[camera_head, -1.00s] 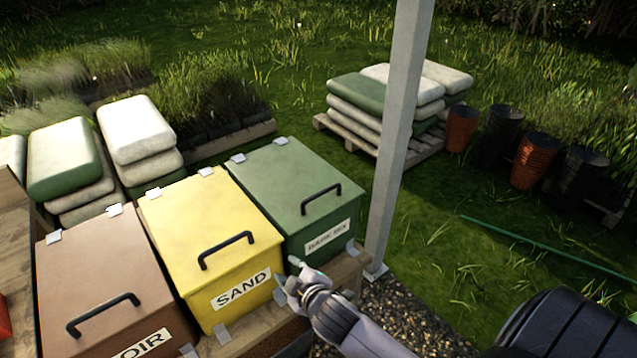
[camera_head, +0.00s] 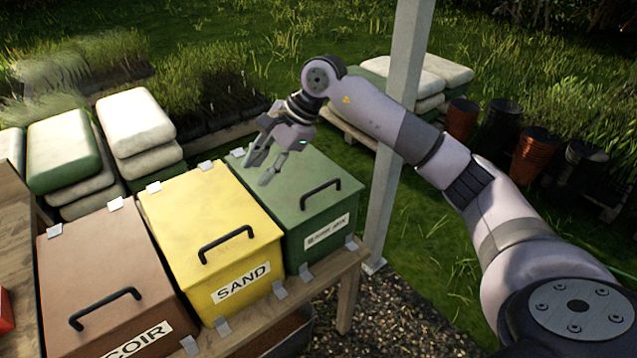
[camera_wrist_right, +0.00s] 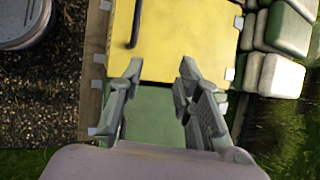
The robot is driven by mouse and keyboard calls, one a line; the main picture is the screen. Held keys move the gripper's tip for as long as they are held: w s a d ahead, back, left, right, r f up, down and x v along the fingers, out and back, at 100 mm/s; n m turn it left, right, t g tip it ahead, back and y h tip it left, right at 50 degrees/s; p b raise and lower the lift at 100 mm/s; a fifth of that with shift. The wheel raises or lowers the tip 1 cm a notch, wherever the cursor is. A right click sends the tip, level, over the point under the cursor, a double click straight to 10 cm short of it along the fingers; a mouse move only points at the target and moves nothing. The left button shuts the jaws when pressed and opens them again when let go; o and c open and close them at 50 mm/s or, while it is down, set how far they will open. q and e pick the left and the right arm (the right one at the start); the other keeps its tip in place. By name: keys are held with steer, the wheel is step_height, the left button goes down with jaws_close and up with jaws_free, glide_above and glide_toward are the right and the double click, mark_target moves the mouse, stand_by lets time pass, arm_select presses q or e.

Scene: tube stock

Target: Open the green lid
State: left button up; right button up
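The green bin's lid (camera_head: 297,181) is shut, with a black bar handle (camera_head: 320,193) near its front edge and hinges at the back. My right gripper (camera_head: 258,172) is over the back left part of the green lid, fingers spread and pointing down. It is open and empty, apart from the handle. In the right wrist view the green lid (camera_wrist_right: 153,112) shows between the open fingers, with the yellow lid (camera_wrist_right: 185,40) beyond. The green handle is not visible in that view. My left gripper is not in view.
The yellow sand bin (camera_head: 215,228) and brown coir bin (camera_head: 105,262) stand to the left, both shut. A grey post (camera_head: 393,150) rises right of the green bin, near my right arm. Stacked sacks (camera_head: 135,135) lie behind the bins.

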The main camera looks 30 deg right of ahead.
steer(key=s+d+r+g+h, duration=0.1)
steer(key=d+r+h, duration=0.15)
steer(key=d, duration=0.45)
steer(key=s+d+r+h, duration=0.1)
steer(key=d+h, duration=0.2)
steer(key=d, duration=0.5)
steer(key=p, duration=0.4)
glide_toward(318, 188)
steer(key=x, duration=0.8)
steer(key=shift+f, duration=0.1)
steer(key=shift+c, duration=0.5)
jaws_close()
